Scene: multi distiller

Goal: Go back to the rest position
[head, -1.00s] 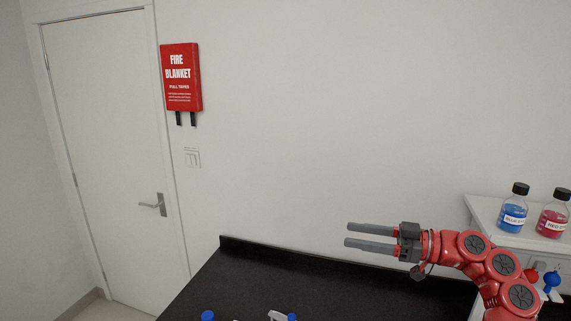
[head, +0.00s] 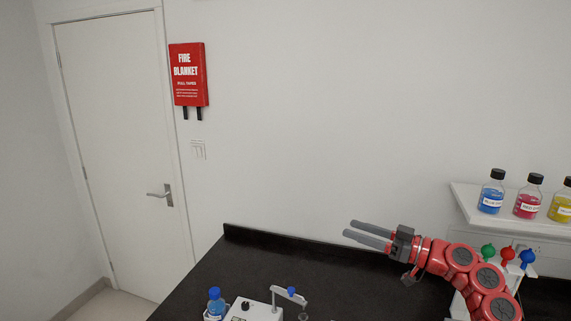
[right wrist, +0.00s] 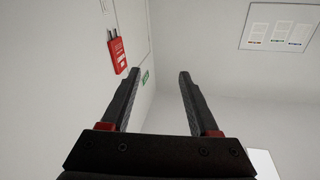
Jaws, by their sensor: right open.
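My right gripper (head: 368,235) is in the head view, held over the black bench at the right with its fingers pointing left. It is open and nothing is between its fingers. In the right wrist view the two fingers (right wrist: 160,88) stand well apart, with only wall behind the gap. The red right arm comes in from the lower right. My left gripper is not in view.
The black bench (head: 300,265) has a white device (head: 255,311) and a blue-capped bottle (head: 215,303) at its front edge. A white shelf (head: 468,206) at the right holds blue, red and yellow bottles. Green, red and blue knobs sit below it. A fire blanket box (head: 188,75) hangs beside the door (head: 110,150).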

